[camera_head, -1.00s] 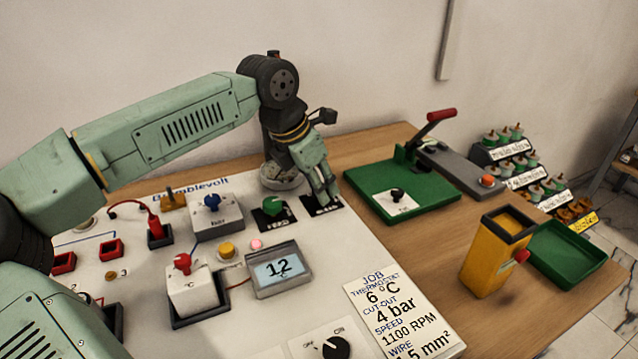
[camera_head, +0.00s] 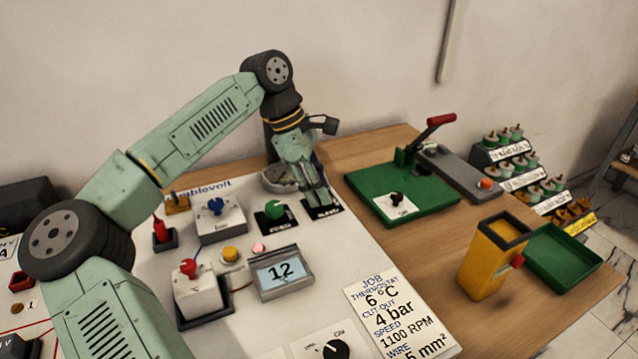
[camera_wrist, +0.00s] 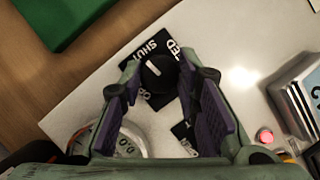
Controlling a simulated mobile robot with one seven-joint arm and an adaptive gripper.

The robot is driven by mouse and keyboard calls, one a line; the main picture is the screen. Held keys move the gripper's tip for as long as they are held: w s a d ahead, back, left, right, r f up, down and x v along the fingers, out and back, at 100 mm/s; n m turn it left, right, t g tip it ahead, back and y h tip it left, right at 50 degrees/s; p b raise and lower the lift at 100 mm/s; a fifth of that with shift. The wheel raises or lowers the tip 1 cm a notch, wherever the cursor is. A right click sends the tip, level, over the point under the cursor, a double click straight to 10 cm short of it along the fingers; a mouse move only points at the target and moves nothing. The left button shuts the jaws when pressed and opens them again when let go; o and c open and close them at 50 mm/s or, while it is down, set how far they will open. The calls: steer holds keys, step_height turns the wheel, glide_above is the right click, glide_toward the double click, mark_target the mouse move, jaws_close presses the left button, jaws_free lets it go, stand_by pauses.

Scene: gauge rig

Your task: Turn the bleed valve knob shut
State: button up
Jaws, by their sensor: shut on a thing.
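The bleed valve knob (camera_wrist: 158,72) is black and round with a white pointer line. It sits on a black label plate (camera_wrist: 146,48), on which I can read "SHUT" near the knob; other lettering is partly covered. My gripper (camera_wrist: 158,76) is shut on the knob, one purple-padded finger on each side. In the head view my gripper (camera_head: 320,203) points down at the plate (camera_head: 324,213) at the panel's back right. The knob itself is hidden there by the fingers.
A green dial (camera_head: 274,210) stands just left of my gripper. A round gauge (camera_wrist: 120,140) is close by. A display (camera_head: 282,272) reads 12, near a lit pink lamp (camera_head: 259,247). A green base with a lever (camera_head: 425,205) stands to the right.

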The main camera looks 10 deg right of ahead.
steer(key=shift+m+g, duration=0.3)
steer(key=shift+m, duration=0.3)
steer(key=o, duration=1.2)
steer(key=shift+c, duration=0.2)
steer(key=v, duration=1.2)
steer(key=shift+d, duration=0.2)
